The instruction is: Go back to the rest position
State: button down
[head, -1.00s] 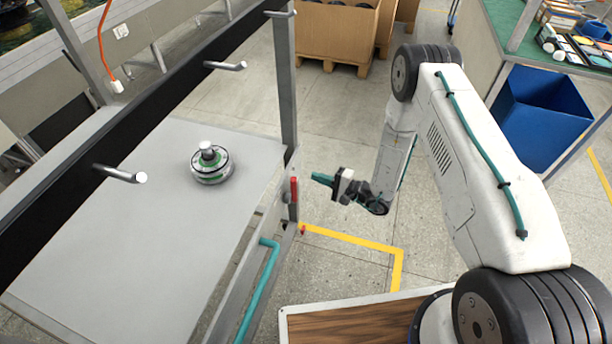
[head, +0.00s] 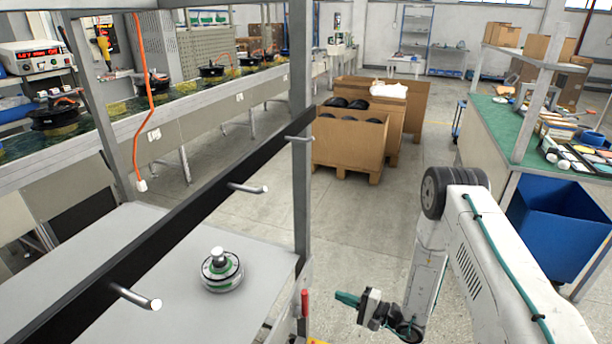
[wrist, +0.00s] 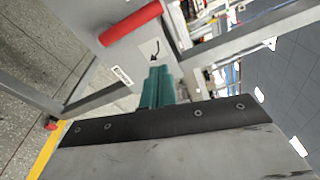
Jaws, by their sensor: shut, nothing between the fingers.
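My gripper (head: 347,299) is in the lower middle of the head view, to the right of the grey workbench. Its teal fingers are together and empty, and they point left toward the bench frame. The fingers also show in the wrist view (wrist: 158,88), closed, with a red handle (wrist: 131,24) and a grey frame beyond them. My arm reaches down from the right, with its elbow raised. The hub motor (head: 221,270), a round silver part with a green ring, sits upright on the grey tabletop (head: 170,310), apart from my gripper.
A metal post (head: 301,150) and a black rail with pegs (head: 247,188) stand at the bench. A blue bin (head: 560,225) is at the right under a green-topped table. Cardboard boxes (head: 347,146) stand behind.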

jog(key=s+a+r+g+y, duration=0.2)
jog(key=s+a+g, duration=0.1)
jog(key=s+g, duration=0.35)
jog(key=s+r+n+g+h, duration=0.2)
jog(key=s+r+g, duration=0.2)
jog(key=r, duration=0.5)
jog(key=s+r+n+g+h, duration=0.1)
jog(key=s+r+n+g, duration=0.1)
jog(key=s+r+g, duration=0.45)
jog(key=s+d+r+n+t+h, duration=0.1)
jog(key=s+d+r+t+h, duration=0.2)
jog(key=r, duration=0.6)
jog(key=s+d+r+n+t+h, duration=0.2)
jog(key=s+d+r+t+h, duration=0.1)
jog(key=s+d+r+h, duration=0.3)
jog(key=s+d+r+n+t+h, duration=0.2)
jog(key=s+d+r+h, duration=0.2)
jog(key=s+r, duration=0.4)
notch_tip(320, 180, up, 6)
jog(key=shift+d+t+h, duration=0.3)
jog(key=shift+t+h, duration=0.1)
